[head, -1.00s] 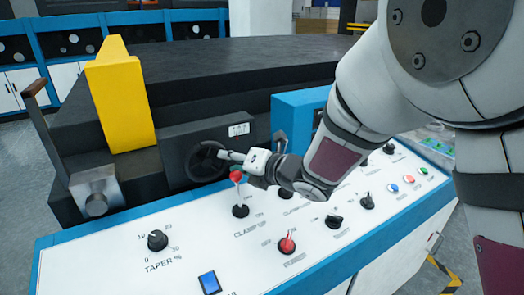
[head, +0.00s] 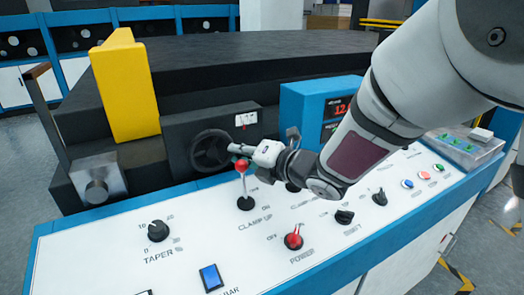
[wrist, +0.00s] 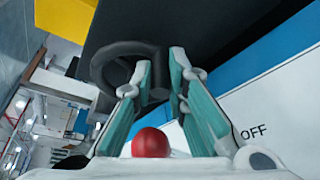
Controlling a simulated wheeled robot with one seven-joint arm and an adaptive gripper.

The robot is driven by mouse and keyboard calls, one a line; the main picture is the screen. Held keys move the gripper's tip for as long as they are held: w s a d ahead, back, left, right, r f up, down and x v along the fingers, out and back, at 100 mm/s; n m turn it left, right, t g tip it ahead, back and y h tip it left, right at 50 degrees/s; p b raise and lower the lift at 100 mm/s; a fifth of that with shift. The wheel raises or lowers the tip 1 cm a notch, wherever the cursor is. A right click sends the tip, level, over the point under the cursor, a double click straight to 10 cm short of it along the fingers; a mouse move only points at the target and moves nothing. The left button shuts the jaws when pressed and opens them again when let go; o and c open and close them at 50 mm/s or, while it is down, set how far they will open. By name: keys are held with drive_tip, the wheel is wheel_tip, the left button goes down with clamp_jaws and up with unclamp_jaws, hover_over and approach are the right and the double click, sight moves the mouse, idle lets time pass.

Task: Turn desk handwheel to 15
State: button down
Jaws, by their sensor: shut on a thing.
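The black desk handwheel (head: 196,152) is on the dark front block behind the white control panel. My gripper (head: 234,149) reaches it from the right, with its fingers at the wheel's right side. In the wrist view, the handwheel's rim (wrist: 125,47) passes down between the fingertips of my gripper (wrist: 163,78), and the gripper is shut on it. A small white scale plate (head: 246,119) sits above and right of the wheel; its marks are too small to read. A red-digit display (head: 340,107) on the blue box is partly legible, starting with "12".
A red-knobbed clamp lever (head: 242,166) stands close below my gripper; its red ball also shows in the wrist view (wrist: 150,143). Knobs and buttons cover the panel (head: 110,215).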

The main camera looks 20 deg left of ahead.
drive_tip(key=shift+w+f+m+y+b, duration=0.1)
drive_tip(key=shift+f+m+y+b, duration=0.3)
drive_tip(key=shift+f+m+b, duration=0.9)
drive_tip(key=shift+r+b, duration=0.5)
drive_tip(key=shift+b, duration=0.25)
drive_tip(key=c, duration=1.6)
unclamp_jaws()
drive_tip(key=shift+r, duration=0.1)
drive_tip(key=v, duration=1.2)
drive_tip(key=shift+d, duration=0.1)
